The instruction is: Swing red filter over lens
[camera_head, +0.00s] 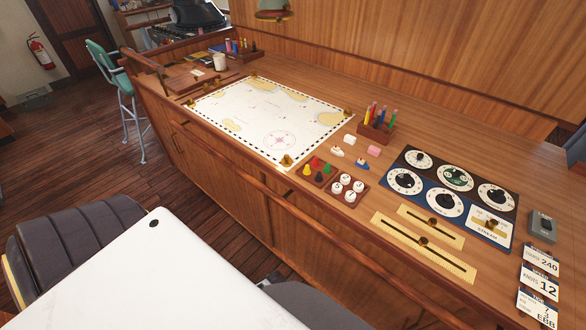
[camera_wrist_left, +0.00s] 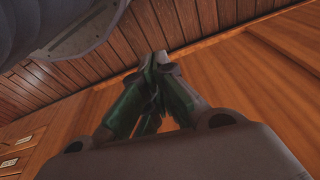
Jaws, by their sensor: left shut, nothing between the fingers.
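A green lamp shade with brass parts (camera_head: 273,10) shows at the top edge of the head view, cut off by the frame. Its upper part is out of view. I cannot make out a red filter or a lens in either view. My left gripper (camera_wrist_left: 159,60) shows in the left wrist view, its fingers shut with nothing between them. It is in front of wood panelling and the plank floor, away from the lamp. My right gripper is in neither view.
The wooden chart desk carries a chart (camera_head: 240,112), a pencil holder (camera_head: 376,131), a dial panel (camera_head: 428,183), two brass slider plates (camera_head: 425,262) and number cards (camera_head: 540,282). A wooden rail (camera_head: 330,235) runs along its front. A teal stool (camera_head: 125,88) stands behind left.

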